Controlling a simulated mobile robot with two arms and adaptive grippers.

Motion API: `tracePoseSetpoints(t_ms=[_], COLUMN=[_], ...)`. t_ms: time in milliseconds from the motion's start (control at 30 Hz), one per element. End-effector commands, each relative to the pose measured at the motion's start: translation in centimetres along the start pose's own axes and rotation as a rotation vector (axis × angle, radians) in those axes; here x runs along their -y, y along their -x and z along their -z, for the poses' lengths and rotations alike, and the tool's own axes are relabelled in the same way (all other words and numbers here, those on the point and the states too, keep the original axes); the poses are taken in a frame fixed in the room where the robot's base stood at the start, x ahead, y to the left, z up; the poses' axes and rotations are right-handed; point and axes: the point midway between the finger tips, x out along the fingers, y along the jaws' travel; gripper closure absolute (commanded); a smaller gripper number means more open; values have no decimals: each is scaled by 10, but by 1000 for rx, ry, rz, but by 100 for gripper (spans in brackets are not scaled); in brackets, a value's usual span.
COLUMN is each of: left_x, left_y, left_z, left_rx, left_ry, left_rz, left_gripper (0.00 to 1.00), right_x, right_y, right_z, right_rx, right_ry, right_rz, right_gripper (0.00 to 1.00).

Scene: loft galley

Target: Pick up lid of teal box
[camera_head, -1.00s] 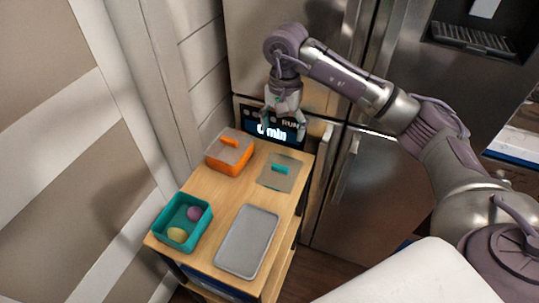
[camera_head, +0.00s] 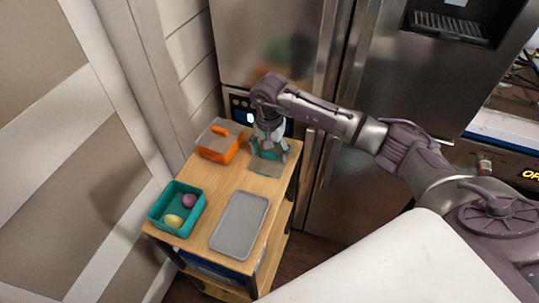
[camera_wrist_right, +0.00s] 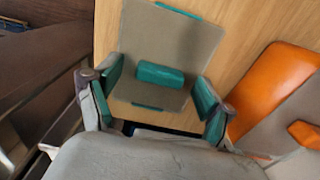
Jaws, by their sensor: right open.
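The lid of the teal box (camera_head: 264,169) lies flat on the cart top, a grey-brown square plate with a teal handle; it also shows in the right wrist view (camera_wrist_right: 165,45). My right gripper (camera_head: 268,153) is right over it, pointing down. In the right wrist view its open fingers (camera_wrist_right: 158,95) stand on either side of the teal handle, apart from it. The teal box (camera_head: 160,227) stands open at the cart's near left, holding a purple and a yellow round item. My left gripper is not in view.
An orange box (camera_head: 219,151) with a grey lid stands just left of my right gripper. A grey tray (camera_head: 240,224) lies nearer on the wooden cart (camera_head: 208,188). The fridge (camera_head: 265,50) rises behind the cart, and a panelled wall is on the left.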

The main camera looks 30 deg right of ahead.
Motion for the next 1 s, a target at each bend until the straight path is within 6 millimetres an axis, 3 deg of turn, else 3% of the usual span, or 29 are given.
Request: tracePoseSetpoints(t_ms=[233, 567, 833, 1000], left_x=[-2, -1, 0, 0], left_y=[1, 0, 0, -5], left_z=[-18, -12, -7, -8], left_rx=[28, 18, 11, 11], left_ry=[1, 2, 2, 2], left_rz=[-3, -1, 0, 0], left_gripper=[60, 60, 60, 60], right_x=[0, 0, 0, 1], right_y=[-2, -1, 1, 23], right_z=[0, 0, 0, 2], right_rx=[-1, -1, -1, -5], right_ry=[0, 0, 1, 2], right_rz=[1, 1, 2, 5], right_gripper=[20, 75, 75, 75])
